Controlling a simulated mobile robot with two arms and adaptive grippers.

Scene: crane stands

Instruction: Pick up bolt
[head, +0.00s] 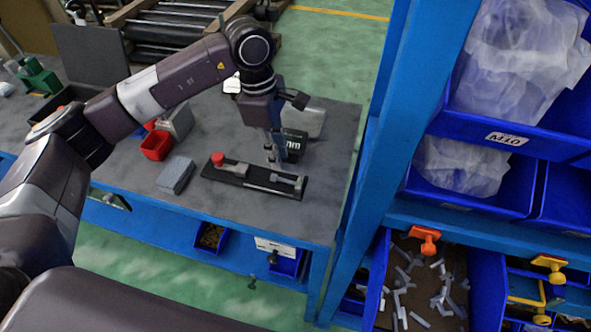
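My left gripper (275,157) points down over the grey workbench (225,222), at the back edge of a black tray. Two thin pale fingers show close together, seen at an angle; I cannot tell whether they are open or shut. The black tray (236,181) carries a red round-topped part (217,159) at its left end and grey metal parts (288,181) at its right end. I cannot make out a bolt for sure; one may be among these parts or hidden behind the gripper. My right gripper is not in view.
A black box with white lettering (295,142) stands just behind the gripper. A grey block (176,175) and a red bin (156,145) are to the left. A blue rack (408,95) with bins rises right of the bench.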

